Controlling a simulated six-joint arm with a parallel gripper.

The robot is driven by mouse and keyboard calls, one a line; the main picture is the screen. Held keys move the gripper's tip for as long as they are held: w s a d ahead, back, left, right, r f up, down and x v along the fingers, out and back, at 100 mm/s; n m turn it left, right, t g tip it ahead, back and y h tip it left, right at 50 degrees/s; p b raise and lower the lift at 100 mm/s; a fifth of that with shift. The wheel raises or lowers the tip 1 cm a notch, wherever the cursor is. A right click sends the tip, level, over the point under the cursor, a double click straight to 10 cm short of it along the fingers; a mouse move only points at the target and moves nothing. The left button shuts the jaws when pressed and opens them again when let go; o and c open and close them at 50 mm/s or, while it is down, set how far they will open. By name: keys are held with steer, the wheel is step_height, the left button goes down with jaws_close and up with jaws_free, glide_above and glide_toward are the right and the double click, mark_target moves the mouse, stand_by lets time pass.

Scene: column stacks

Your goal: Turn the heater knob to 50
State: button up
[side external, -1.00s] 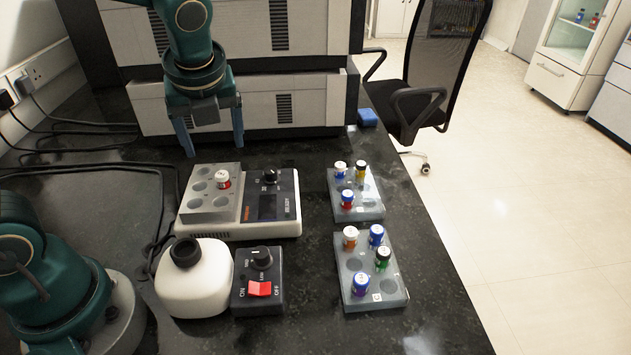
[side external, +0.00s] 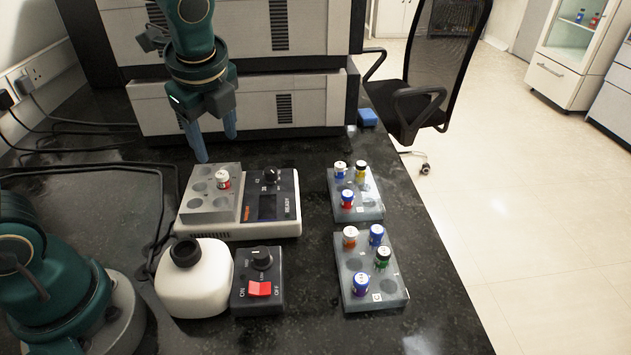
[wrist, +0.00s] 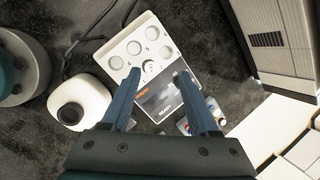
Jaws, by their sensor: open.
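The heater (side external: 285,222) is a white unit on the dark bench, with a grey vial block on its left and a black panel on its right. Its black knob (side external: 269,177) stands at the back of the panel, with small marks around it. One white-capped vial with a red band (side external: 222,180) sits in the block. My gripper (side external: 217,148) is open and empty above and behind the block, left of the knob and apart from it. In the wrist view my gripper (wrist: 158,74) spans over the heater (wrist: 125,45); the knob is not clear there, perhaps behind the right finger.
A white bottle with a black neck (side external: 205,283) and a black switch box (side external: 272,300) with a red switch and dial stand in front. Two grey racks (side external: 348,208) (side external: 390,294) with coloured vials lie to the right. A large grey-white machine (side external: 200,108) stands behind.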

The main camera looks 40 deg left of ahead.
steer(key=n, duration=0.6)
steer(key=n+g+h, duration=0.2)
steer(key=n+h, duration=0.1)
steer(key=n, duration=2.6)
glide_above(271, 170)
steer(key=shift+s+d+f, duration=0.15)
steer(key=shift+f, duration=0.45)
steer(key=shift+s+d+f, duration=0.1)
steer(key=shift+f, duration=0.5)
steer(key=shift+h, duration=0.3)
steer(key=f, duration=0.5)
steer(key=shift+w+a+f, duration=0.2)
steer(key=shift+a+f, duration=0.1)
steer(key=shift+a, duration=0.05)
steer(key=shift+f, duration=0.65)
jaws_close()
